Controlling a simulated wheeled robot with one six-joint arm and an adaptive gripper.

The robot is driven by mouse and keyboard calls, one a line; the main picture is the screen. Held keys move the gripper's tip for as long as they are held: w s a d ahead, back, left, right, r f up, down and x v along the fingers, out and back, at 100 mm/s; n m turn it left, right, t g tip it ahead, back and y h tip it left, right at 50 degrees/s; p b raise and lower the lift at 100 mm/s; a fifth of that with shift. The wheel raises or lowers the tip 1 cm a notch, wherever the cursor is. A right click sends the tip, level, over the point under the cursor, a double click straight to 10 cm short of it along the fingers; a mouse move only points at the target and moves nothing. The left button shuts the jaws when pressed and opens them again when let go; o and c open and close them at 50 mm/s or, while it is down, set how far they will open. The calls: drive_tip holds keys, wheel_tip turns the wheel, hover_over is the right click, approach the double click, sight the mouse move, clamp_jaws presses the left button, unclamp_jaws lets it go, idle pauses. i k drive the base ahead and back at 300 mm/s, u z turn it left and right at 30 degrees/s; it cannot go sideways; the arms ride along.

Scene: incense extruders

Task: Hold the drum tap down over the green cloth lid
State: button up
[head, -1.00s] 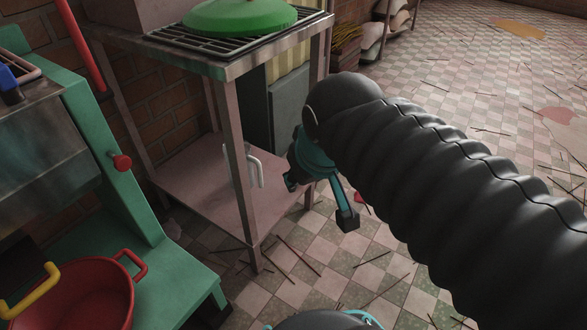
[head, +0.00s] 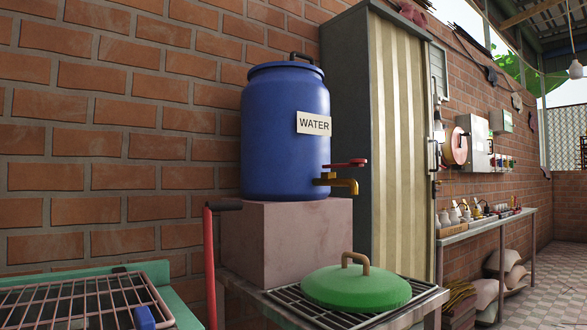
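The drum tap (head: 342,184) is a brass spout low on the right side of the blue drum (head: 272,135), which carries a WATER label. Its red lever (head: 345,163) lies about level above the spout. The green lid (head: 355,287), domed with a brown handle (head: 355,261), rests on the metal grate (head: 292,293) below and in front of the tap. The lid's handle stands below the spout's mouth, with a clear gap between them. My gripper is out of the head view.
The drum stands on a pinkish block (head: 290,240) at the back of the metal stand. A red upright bar (head: 210,270) rises at the stand's left. A teal-framed grill (head: 80,302) is at lower left. A tall ribbed cabinet (head: 398,150) stands right of the drum.

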sight(357, 163)
drive_tip(key=k, duration=0.5)
drive_tip(key=z, duration=1.6)
drive_tip(key=i, duration=1)
drive_tip(key=u, duration=2.2)
